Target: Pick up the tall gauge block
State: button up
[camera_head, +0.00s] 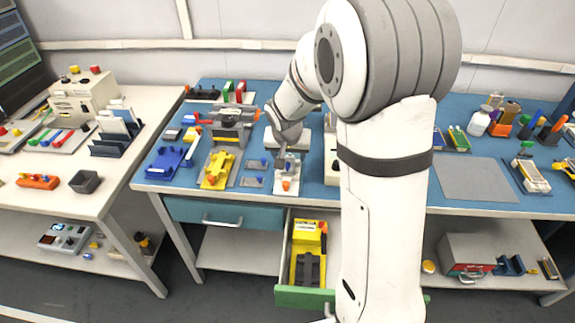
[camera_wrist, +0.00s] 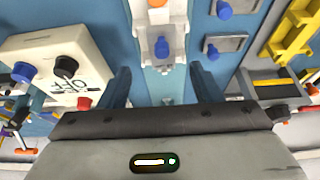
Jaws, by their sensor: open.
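A small pale piece (camera_wrist: 168,101) shows low between the fingers. I cannot tell whether it is the tall gauge block, and I cannot make that block out for sure in either view.
A white box with blue, black and red knobs (camera_wrist: 68,68) stands left of the fingers in the wrist view. Small grey plates with blue knobs (camera_wrist: 225,45) and a yellow fixture (camera_wrist: 295,30) lie right. Below the bench, an open drawer (camera_head: 287,250) holds a yellow device (camera_head: 308,240).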

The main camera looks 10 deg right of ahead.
aim_at(288, 163)
jog(key=x, duration=0.5)
jog(key=shift+s+a+f, duration=0.15)
jog(key=shift+a+f, duration=0.05)
jog(key=shift+f, duration=0.05)
grip_shut()
dwell(0.3)
jog(key=shift+r, duration=0.15)
